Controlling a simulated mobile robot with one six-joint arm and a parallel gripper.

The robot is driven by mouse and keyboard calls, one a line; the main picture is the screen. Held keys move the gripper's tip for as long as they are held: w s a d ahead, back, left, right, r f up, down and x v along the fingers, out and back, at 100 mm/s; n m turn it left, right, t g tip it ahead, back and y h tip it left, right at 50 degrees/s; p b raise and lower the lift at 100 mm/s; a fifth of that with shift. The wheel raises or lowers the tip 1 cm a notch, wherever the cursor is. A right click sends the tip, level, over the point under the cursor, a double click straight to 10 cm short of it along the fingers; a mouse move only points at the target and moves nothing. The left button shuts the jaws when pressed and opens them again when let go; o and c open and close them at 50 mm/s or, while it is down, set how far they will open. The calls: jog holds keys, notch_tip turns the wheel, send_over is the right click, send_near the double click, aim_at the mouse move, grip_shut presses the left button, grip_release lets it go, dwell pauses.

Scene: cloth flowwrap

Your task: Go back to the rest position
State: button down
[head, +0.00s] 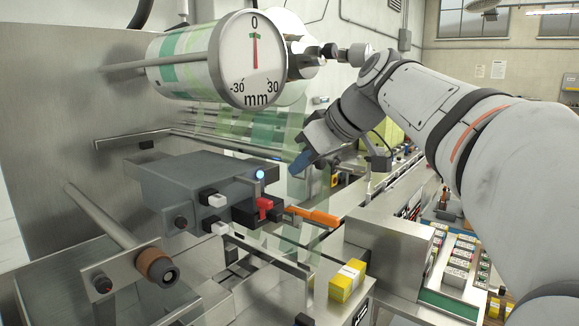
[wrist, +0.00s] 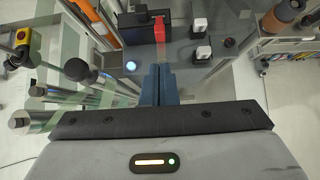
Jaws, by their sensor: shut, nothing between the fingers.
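My gripper (head: 302,160) is in the middle of the head view, its blue fingers pointing down and left above the grey control box (head: 205,185). In the wrist view the blue fingers (wrist: 158,84) are together with nothing between them. They lie in front of the grey box's near edge, and I cannot tell the exact gap. A red switch (head: 265,207) and a lit blue-white lamp (head: 260,174) are on the box. The red switch (wrist: 159,30) and the lamp (wrist: 130,66) also show in the wrist view, beyond the fingertips. An orange handle (head: 313,215) sticks out to the right of the box.
A roll with a round mm dial (head: 251,60) hangs above, its needle near 0. Green translucent film (head: 235,128) runs behind my fingers. A yellow carton (head: 347,280) stands at the lower front. A tray of small cartons (head: 462,262) is at the right.

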jog(key=s+d+f+m+g+h, duration=0.1)
jog(key=s+d+f+m+h, duration=0.1)
jog(key=s+f, duration=0.5)
jog(key=s+d+f+m+g+h+b, duration=0.1)
jog(key=s+d+f+m+h, duration=0.1)
jog(key=s+f, duration=0.5)
jog(key=s+d+f+m+h, duration=0.2)
jog(key=s+f+m, duration=0.3)
jog(key=f, duration=1.2)
jog(key=shift+s+d+g, duration=0.4)
jog(key=shift+s+d, duration=0.25)
jog(key=shift+s, duration=0.25)
